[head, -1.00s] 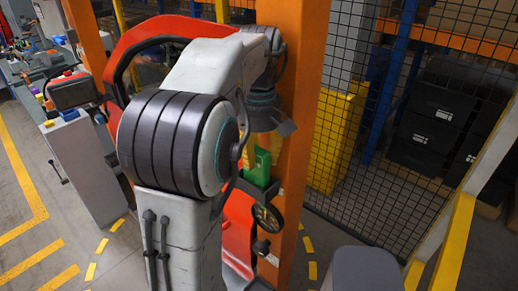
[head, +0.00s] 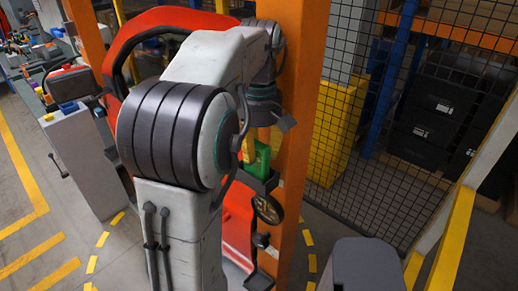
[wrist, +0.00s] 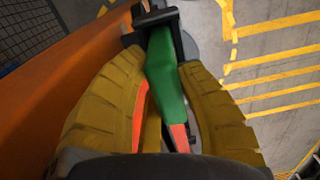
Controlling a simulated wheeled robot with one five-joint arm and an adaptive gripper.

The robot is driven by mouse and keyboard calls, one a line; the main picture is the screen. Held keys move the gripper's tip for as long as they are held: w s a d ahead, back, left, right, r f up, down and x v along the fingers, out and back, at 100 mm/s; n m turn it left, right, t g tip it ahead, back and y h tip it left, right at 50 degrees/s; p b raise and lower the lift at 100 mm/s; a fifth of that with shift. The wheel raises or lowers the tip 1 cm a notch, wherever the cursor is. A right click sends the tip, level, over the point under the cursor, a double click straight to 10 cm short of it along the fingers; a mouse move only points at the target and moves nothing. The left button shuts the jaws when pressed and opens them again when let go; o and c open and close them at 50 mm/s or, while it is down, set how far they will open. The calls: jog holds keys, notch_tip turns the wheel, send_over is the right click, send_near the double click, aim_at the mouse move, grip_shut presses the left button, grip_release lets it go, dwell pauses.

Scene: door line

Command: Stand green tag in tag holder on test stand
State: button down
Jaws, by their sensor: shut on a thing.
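The green tag (head: 259,160) looks upright at a dark holder (head: 258,184) on the side of an orange post. In the wrist view the green tag (wrist: 166,80) lies between the two yellow fingers of my gripper (wrist: 166,68), which is shut on it. The tag's far end meets the dark holder (wrist: 150,24); I cannot tell how deep it sits. In the head view one yellow finger of my gripper (head: 250,150) shows beside the tag; my wrist and arm hide the rest.
The orange post (head: 298,120) stands close beside my gripper. A round dark part (head: 268,208) is below the holder. A mesh fence (head: 400,150) and a yellow post (head: 335,130) are to the right. A grey pedestal (head: 85,165) stands at left, with open floor before it.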

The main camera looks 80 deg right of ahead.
jog(key=shift+f, duration=0.35)
jog(key=c, duration=0.9)
grip_release()
jog(key=shift+r, duration=0.1)
jog(key=shift+o, duration=0.2)
jog(key=shift+r, duration=5.95)
jog(key=shift+w, duration=0.1)
